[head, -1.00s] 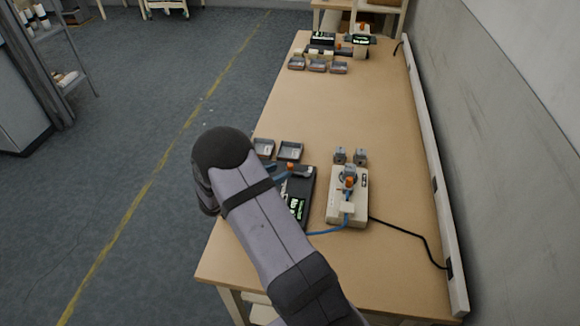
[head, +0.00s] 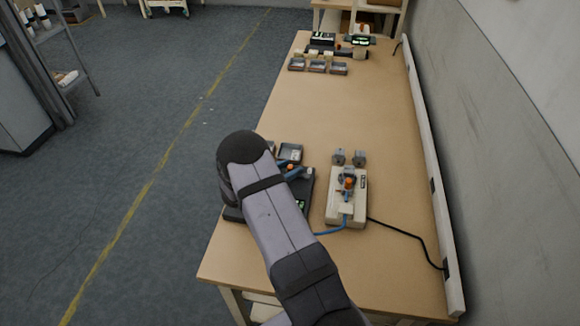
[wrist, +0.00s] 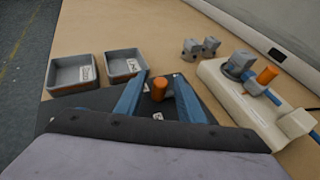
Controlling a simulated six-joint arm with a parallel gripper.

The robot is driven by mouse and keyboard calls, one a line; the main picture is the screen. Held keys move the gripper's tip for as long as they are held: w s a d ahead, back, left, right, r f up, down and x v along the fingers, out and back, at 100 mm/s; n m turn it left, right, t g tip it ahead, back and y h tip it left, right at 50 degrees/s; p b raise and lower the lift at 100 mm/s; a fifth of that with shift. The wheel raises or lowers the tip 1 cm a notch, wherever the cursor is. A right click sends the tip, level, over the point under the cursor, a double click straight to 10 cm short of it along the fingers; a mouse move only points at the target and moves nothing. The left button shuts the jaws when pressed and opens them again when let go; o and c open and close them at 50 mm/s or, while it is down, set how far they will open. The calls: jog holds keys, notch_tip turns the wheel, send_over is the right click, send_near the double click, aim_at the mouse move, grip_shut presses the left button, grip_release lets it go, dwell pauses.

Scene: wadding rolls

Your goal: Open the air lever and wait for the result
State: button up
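A dark device (head: 302,190) lies near the table's front left, with a green-lit display partly hidden by my arm. An orange knob (wrist: 158,88) stands on it; it also shows in the head view (head: 290,167). My gripper (wrist: 160,78) has its two blue fingers apart, one on each side of this knob, with a gap visible on both sides. A cream device (wrist: 243,100) stands to the right, with a grey fitting and an orange-capped part (wrist: 266,75); it also shows in the head view (head: 337,205). I cannot tell which orange part is the air lever.
Two grey trays (wrist: 75,85) (wrist: 125,78) sit behind the dark device. Two small grey blocks (head: 339,156) (head: 359,157) stand behind the cream device. A blue tube (head: 330,231) and black cable (head: 410,232) leave the cream device. The middle of the table is clear.

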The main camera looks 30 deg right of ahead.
jog(key=shift+d+f, duration=0.1)
jog(key=shift+d, duration=0.1)
grip_shut()
